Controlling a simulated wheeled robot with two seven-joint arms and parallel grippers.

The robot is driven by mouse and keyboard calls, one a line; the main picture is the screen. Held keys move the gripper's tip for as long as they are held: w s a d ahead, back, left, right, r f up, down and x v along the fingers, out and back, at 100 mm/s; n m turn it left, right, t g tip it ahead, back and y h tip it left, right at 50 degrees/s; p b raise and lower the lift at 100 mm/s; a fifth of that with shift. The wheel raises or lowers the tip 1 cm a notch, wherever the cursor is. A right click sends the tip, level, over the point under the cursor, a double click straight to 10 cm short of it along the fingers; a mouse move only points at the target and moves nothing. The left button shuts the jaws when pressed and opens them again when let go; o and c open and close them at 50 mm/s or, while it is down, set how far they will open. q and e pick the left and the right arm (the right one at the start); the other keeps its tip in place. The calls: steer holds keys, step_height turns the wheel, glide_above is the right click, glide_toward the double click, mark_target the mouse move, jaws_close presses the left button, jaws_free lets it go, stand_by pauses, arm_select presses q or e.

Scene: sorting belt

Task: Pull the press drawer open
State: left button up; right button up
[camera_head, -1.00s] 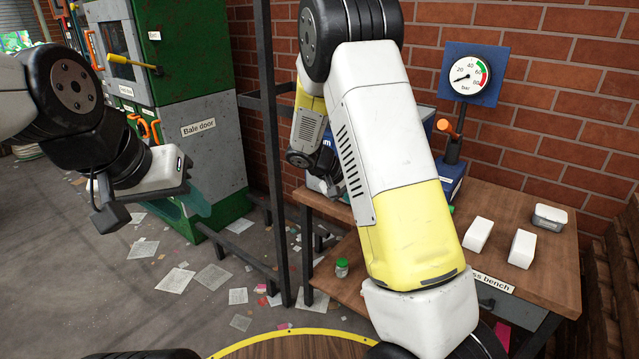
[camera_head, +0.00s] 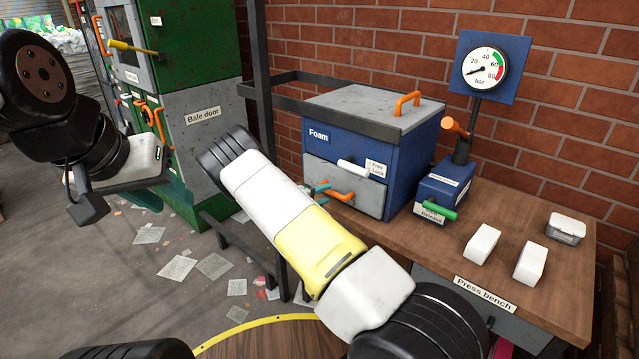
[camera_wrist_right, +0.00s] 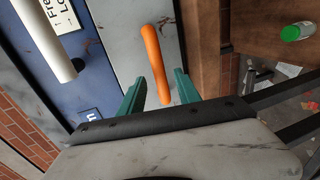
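The press is a blue box (camera_head: 405,165) with a grey lid, standing on the wooden bench. Its grey drawer front (camera_head: 320,178) looks closed and carries an orange bar handle (camera_head: 338,196). My right gripper (camera_head: 319,193) is at this handle. In the right wrist view the orange handle (camera_wrist_right: 152,60) reaches between the two teal fingers (camera_wrist_right: 160,90), with a gap on each side; the gripper is open and holds nothing. My left gripper (camera_head: 165,193) hangs at the left, well away from the press, its teal fingers apart and empty.
A white lock handle (camera_head: 353,168) sits above the drawer handle. A blue valve box (camera_head: 445,188) with a green handle stands to the right. White blocks (camera_head: 482,244) and a small tub (camera_head: 565,228) lie on the bench (camera_head: 420,235). A dark post (camera_head: 259,90) stands left of the press.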

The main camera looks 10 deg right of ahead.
mark_target(329, 193)
steer(key=shift+x, duration=2)
jaws_close()
